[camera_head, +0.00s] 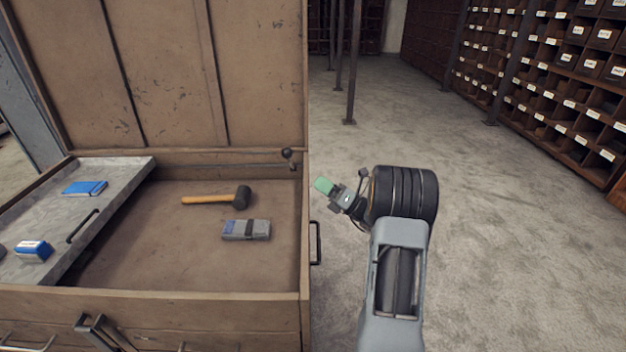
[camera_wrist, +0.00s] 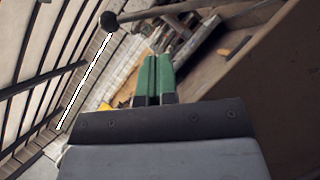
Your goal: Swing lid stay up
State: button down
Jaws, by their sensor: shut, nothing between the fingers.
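The lid stay (camera_head: 240,166) is a thin dark rod lying nearly level along the back inside of the wooden chest. Its black ball knob (camera_head: 287,154) is at the right end, near the chest's back right corner. The chest's lid (camera_head: 165,75) stands open and upright. My gripper (camera_head: 323,185) has green fingertips, shut and empty, just outside the chest's right wall, to the right of and lower in the picture than the knob. In the wrist view the knob (camera_wrist: 109,21) is at upper left, apart from the shut fingertips (camera_wrist: 153,80), with the rod (camera_wrist: 160,11) running right.
Inside the chest lie a mallet (camera_head: 215,197) and a grey-blue box (camera_head: 246,230). A grey tray (camera_head: 125,178) at left holds blue items. A side handle (camera_head: 316,243) juts from the right wall. Floor at right is clear; posts (camera_head: 353,70) and shelves (camera_head: 560,70) stand beyond.

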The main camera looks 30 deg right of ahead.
aim_at(291, 160)
jog(key=b+x, duration=0.1)
jog(key=x, duration=0.7)
jog(key=shift+w+a, duration=0.2)
jog(key=shift+a, duration=0.05)
jog(key=shift+r, duration=0.15)
